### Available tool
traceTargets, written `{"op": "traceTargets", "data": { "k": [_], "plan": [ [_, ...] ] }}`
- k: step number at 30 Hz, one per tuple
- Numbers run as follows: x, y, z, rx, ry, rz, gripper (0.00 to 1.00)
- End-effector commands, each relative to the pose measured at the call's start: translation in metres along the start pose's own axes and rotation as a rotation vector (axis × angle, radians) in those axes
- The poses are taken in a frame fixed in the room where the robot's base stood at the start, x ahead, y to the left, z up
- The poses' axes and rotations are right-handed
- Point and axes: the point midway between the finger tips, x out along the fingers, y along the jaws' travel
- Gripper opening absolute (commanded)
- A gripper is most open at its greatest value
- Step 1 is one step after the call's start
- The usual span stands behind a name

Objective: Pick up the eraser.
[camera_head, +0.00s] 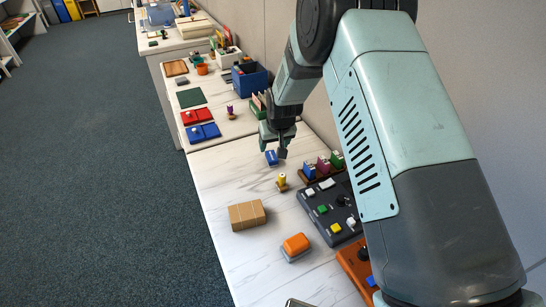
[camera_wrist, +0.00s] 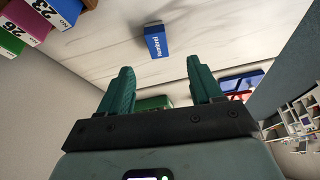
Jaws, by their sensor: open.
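A small blue block with white lettering, which looks like the eraser (camera_wrist: 155,41), lies on the pale marbled table beyond my fingertips in the wrist view. In the head view the blue eraser (camera_head: 272,158) lies just below my gripper (camera_head: 274,147). My gripper (camera_wrist: 160,75) is open, with two green fingers apart and no object held between them. The eraser appears clear of both fingers. The arm covers the right part of the head view.
A yellow stamp-like piece (camera_head: 282,182), numbered blocks (camera_head: 322,165) and a dark button panel (camera_head: 330,211) are near the eraser. A tan box (camera_head: 247,214) and an orange-topped block (camera_head: 296,246) lie nearer. Table left of the eraser (camera_head: 225,175) is clear.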

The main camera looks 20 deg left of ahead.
Motion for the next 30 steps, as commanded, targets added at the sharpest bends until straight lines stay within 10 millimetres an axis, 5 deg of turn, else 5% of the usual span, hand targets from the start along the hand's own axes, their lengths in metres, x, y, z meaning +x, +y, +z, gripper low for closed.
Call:
{"op": "traceTargets", "data": {
  "k": [21,30],
  "plan": [
    [0.092,0.005,-0.002,0.001,-0.001,0.001,0.65],
    [0.099,0.005,-0.002,0.001,-0.001,0.001,0.65]
  ]
}}
